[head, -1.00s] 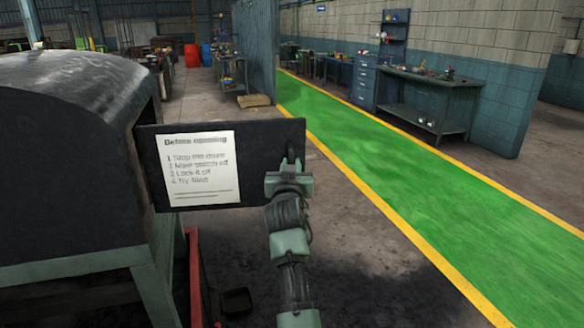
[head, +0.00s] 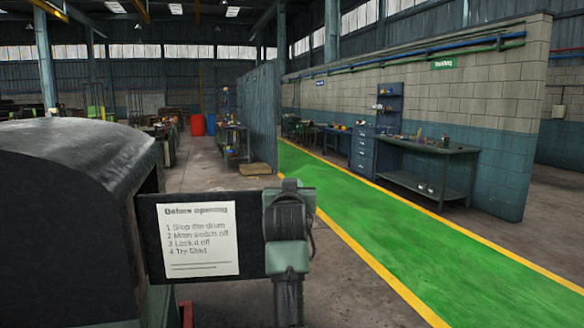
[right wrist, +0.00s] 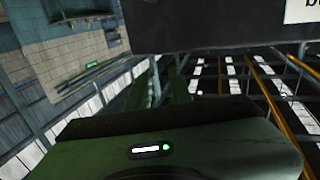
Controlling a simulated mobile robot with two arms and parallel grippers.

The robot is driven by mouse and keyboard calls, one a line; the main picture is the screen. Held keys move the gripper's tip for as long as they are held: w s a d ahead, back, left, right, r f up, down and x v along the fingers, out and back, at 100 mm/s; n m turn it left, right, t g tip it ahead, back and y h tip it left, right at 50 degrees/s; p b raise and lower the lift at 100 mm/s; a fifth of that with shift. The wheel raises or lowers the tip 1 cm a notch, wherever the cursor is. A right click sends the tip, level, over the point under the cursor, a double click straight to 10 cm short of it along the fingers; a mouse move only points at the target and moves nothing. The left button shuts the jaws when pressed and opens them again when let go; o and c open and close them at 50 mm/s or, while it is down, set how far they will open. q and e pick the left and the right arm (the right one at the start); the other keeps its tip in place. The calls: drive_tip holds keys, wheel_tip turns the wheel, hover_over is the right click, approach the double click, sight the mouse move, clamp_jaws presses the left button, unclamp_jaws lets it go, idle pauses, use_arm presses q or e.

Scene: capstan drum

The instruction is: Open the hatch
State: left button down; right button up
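A dark flat panel (head: 149,242), seemingly the hatch, juts out to the right from the side of a dark rounded housing (head: 60,215). A white notice (head: 199,240) on it reads "Before opening" above a numbered list. My right gripper (head: 289,190) is upright at the panel's right end, covering that edge. Its fingers are hidden, and I cannot tell whether it touches the panel. In the right wrist view the panel (right wrist: 210,28) fills the top right with a corner of the notice, above my green gripper body. My left gripper is not in view.
A green walkway (head: 390,240) with yellow edges runs along the right. A workbench (head: 425,165) and drawer cabinet (head: 362,152) stand against the block wall. A red frame piece (head: 186,314) shows low beside the housing. The floor right of the panel is clear.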

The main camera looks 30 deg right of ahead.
wheel_tip(320, 180, up, 6)
drive_tip(key=shift+f, duration=0.15)
idle(0.6)
